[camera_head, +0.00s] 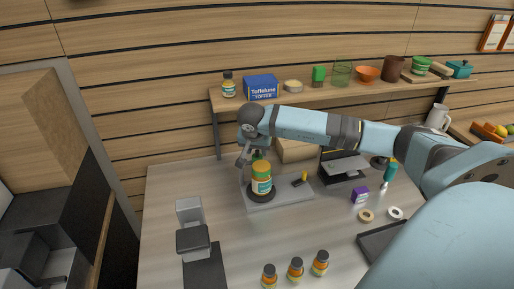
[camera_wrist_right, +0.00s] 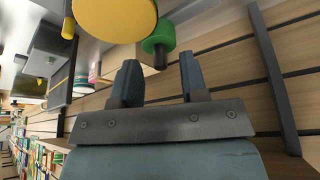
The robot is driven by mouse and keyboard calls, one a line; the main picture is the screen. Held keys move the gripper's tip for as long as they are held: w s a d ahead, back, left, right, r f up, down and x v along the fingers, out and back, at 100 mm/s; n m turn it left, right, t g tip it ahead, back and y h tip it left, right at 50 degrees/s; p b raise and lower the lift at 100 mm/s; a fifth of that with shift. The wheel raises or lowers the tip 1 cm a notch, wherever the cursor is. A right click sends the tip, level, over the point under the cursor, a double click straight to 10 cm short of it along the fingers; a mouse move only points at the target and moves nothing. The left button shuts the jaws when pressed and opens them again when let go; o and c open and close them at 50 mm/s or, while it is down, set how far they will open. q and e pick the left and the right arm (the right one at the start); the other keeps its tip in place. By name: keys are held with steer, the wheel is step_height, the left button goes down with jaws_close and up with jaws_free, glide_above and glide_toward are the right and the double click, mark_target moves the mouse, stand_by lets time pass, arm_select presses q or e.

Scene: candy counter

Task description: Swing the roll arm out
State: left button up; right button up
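A jar with an orange lid (camera_head: 261,168) and a pale label stands upright on a dark round base on a light grey plate (camera_head: 290,195). In the right wrist view, its lid appears to be the large yellow disc (camera_wrist_right: 112,15). A green knob (camera_head: 257,155) shows just behind the jar; it also shows in the right wrist view (camera_wrist_right: 159,38), with a dark stub. I take it as part of the roll arm, whose remainder is hidden. My right gripper (camera_head: 245,160) is open beside the jar. Its fingers (camera_wrist_right: 158,72) point toward the knob, which lies beyond the tips. My left gripper is not in view.
A purple box (camera_head: 360,195) and two rings (camera_head: 366,215) lie right. A grey-black device (camera_head: 193,240) stands left. A shelf (camera_head: 300,100) with goods runs behind my right arm.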

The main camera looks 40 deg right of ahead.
steer(key=shift+w+d+f, duration=0.1)
steer(key=shift+d+f, duration=0.05)
steer(key=shift+f, duration=0.3)
jaws_close()
